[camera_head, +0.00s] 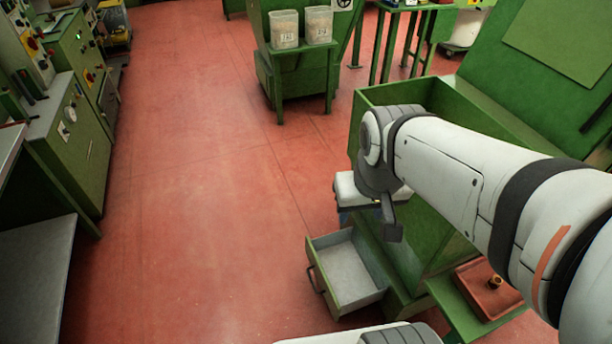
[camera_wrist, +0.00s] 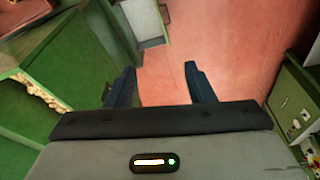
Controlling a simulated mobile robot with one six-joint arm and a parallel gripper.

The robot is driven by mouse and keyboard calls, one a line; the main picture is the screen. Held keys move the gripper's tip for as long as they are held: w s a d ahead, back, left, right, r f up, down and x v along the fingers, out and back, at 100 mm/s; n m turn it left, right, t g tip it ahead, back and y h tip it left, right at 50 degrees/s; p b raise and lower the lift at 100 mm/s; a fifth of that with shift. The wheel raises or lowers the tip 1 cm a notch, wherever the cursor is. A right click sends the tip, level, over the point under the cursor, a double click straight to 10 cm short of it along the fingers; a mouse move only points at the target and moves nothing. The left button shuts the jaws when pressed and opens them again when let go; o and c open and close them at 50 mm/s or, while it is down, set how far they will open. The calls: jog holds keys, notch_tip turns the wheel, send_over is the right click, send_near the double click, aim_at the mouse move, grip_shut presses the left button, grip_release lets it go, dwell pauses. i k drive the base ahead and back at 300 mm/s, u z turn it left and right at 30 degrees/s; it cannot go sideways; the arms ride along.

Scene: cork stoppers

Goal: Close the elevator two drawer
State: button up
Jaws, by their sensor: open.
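The open drawer (camera_head: 348,275) sticks out of the green machine's lower part, toward the left in the head view. It has a grey, empty-looking inside, a green front and a dark handle (camera_head: 316,280). In the wrist view what looks like the same drawer (camera_wrist: 146,22) shows at the top, left of centre. My gripper (camera_wrist: 161,84) is open, with nothing between its two dark blue fingers. In the head view my gripper (camera_head: 343,217) is mostly hidden by my wrist; it appears above and beyond the drawer, not touching it.
The green machine (camera_head: 420,245) stands right of the drawer, with a hopper above. A reddish tray (camera_head: 488,288) holding a small brown piece sits at lower right. Control cabinets (camera_head: 75,130) line the left. Red floor (camera_head: 190,220) is clear between.

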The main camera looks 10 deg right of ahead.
aim_at(346, 286)
jog(key=z, duration=0.65)
jog(key=k, duration=1.65)
jog(key=u, duration=0.85)
jog(key=i, duration=1.65)
jog(key=u, duration=0.05)
